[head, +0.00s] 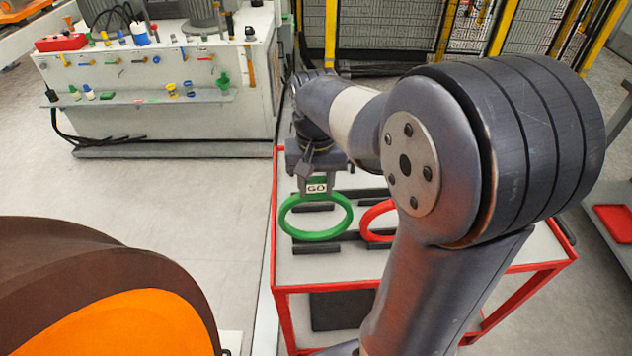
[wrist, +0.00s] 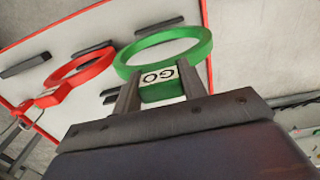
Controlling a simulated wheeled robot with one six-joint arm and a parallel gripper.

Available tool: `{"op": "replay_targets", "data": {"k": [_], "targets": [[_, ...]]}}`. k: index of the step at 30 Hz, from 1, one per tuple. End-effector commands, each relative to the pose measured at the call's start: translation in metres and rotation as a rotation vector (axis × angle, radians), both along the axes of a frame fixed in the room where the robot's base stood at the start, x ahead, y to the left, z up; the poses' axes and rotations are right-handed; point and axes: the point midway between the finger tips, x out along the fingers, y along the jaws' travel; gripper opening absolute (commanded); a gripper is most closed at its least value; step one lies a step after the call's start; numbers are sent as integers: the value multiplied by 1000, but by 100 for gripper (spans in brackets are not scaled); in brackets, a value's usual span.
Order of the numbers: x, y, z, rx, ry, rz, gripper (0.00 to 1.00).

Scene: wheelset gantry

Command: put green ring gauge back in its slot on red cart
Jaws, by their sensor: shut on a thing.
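The green ring gauge (head: 316,235) has a green handle block with a white GO label, and my gripper (head: 315,182) is shut on that block. In the head view the ring appears over the left part of the red cart (head: 420,286), at dark slot bars (head: 316,247). In the wrist view the green ring (wrist: 165,45) extends beyond my gripper's fingers (wrist: 162,92), over the light cart top. I cannot tell whether the ring touches the bars or hangs just above them.
A red ring gauge (head: 375,220) lies on the cart to the right, partly hidden by my arm. A grey cabinet (head: 160,90) with small tools stands at the back left. An orange and brown round part (head: 110,310) fills the lower left. Yellow-framed fencing (head: 385,35) stands behind.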

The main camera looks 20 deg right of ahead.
Motion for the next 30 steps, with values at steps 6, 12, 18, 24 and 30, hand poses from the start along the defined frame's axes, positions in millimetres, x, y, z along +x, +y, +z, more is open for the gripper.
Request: {"op": "replay_targets", "data": {"k": [6, 12, 18, 24, 30], "targets": [[0, 0, -6, 0, -1, 0, 14], [0, 0, -11, 0, -1, 0, 14], [0, 0, -16, 0, -1, 0, 14], [0, 0, -21, 0, 0, 0, 14], [0, 0, -26, 0, 0, 0, 14]]}}
